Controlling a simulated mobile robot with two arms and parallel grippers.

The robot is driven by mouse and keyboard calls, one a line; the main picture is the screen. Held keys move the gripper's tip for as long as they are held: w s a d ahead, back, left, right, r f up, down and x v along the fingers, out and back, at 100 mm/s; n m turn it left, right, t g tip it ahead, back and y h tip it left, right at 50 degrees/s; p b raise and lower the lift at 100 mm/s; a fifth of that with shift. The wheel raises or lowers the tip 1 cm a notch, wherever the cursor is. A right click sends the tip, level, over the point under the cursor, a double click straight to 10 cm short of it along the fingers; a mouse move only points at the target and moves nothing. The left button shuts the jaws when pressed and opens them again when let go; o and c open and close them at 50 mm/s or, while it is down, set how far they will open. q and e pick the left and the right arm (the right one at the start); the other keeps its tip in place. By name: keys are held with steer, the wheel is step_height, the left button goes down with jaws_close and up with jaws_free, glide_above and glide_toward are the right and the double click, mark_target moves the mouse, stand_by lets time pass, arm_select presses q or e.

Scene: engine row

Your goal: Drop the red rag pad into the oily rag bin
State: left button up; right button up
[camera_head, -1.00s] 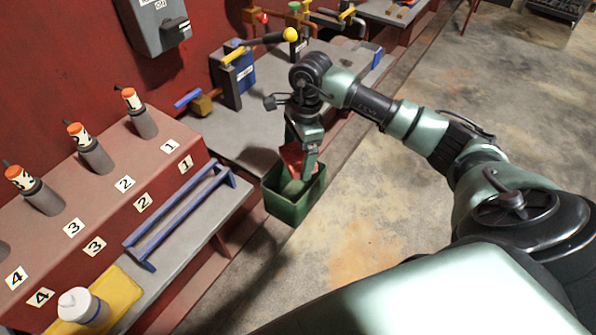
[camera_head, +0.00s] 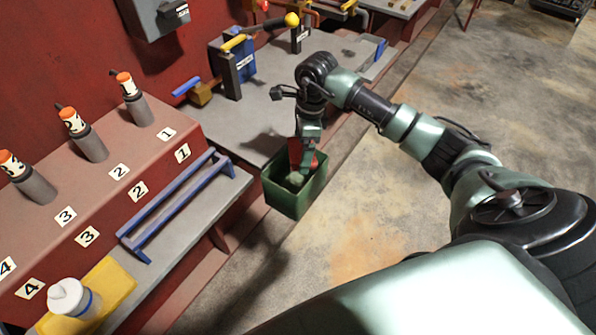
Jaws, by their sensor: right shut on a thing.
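The oily rag bin (camera_head: 289,196) is an open-topped green box at the edge of the grey bench, in the middle of the view. Something pale green lies inside it. My right gripper (camera_head: 304,168) points down at the bin's mouth, shut on the red rag pad (camera_head: 295,152). The pad is partly hidden by the fingers and shows at or just above the rim. I cannot tell whether it touches what is inside. My left gripper is not in view.
A blue rail (camera_head: 180,200) runs along the bench's left part. A white bottle (camera_head: 72,298) stands on a yellow tray (camera_head: 112,281). Orange-capped cylinders (camera_head: 135,99) stand on the numbered red step. A yellow-knobbed lever (camera_head: 291,20) rises behind. Open floor lies right.

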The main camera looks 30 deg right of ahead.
steer(key=o, duration=0.9)
steer(key=shift+r, duration=0.15)
steer(key=r, duration=0.2)
steer(key=r+b, duration=0.1)
steer(key=r, duration=0.4)
steer(key=shift+s+d+r, duration=0.2)
steer(key=shift+d+r, duration=0.05)
steer(key=shift+d, duration=0.15)
